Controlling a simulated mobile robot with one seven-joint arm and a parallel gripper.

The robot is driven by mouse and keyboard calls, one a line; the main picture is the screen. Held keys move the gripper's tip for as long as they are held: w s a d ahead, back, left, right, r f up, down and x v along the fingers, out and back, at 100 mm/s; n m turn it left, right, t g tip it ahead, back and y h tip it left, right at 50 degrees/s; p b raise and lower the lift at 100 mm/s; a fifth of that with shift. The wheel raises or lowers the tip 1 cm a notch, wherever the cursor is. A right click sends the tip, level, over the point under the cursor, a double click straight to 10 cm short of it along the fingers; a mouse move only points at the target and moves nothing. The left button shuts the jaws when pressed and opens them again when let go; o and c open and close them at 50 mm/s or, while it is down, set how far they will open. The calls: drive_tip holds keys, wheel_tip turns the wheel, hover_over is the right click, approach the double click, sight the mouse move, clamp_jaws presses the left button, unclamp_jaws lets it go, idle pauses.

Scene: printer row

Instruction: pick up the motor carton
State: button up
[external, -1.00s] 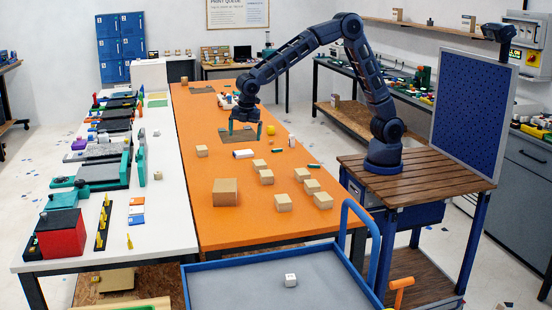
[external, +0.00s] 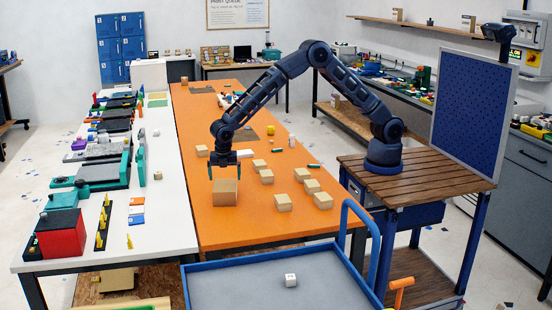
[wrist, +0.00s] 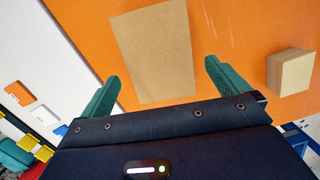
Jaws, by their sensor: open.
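The largest brown carton (external: 225,193), which I take to be the motor carton, stands on the near part of the orange table; I can read no label on it. My gripper (external: 224,171) points down just above and behind this carton, open and empty. In the wrist view the carton's plain top (wrist: 153,45) lies ahead of and between the two spread green fingers of my gripper (wrist: 163,74). I cannot tell whether the fingers are level with its top; no contact shows.
Several smaller cartons stand to the right, the closest (external: 283,202) also showing in the wrist view (wrist: 290,72). A small carton (external: 202,151) stands behind my gripper. A white bench (external: 170,220) runs along the left. A blue-rimmed grey tray (external: 240,287) is in front.

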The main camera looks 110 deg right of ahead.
sight(225, 185)
drive_tip(key=shift+d+f, duration=0.2)
drive_tip(key=shift+f, duration=1.1)
drive_tip(key=shift+d+f, duration=0.2)
drive_tip(key=shift+f, duration=1.05)
drive_tip(key=shift+d+f, duration=0.2)
drive_tip(key=shift+f, duration=1.1)
drive_tip(key=c, duration=1.2)
drive_tip(key=shift+o, duration=0.2)
drive_tip(key=shift+r, duration=0.15)
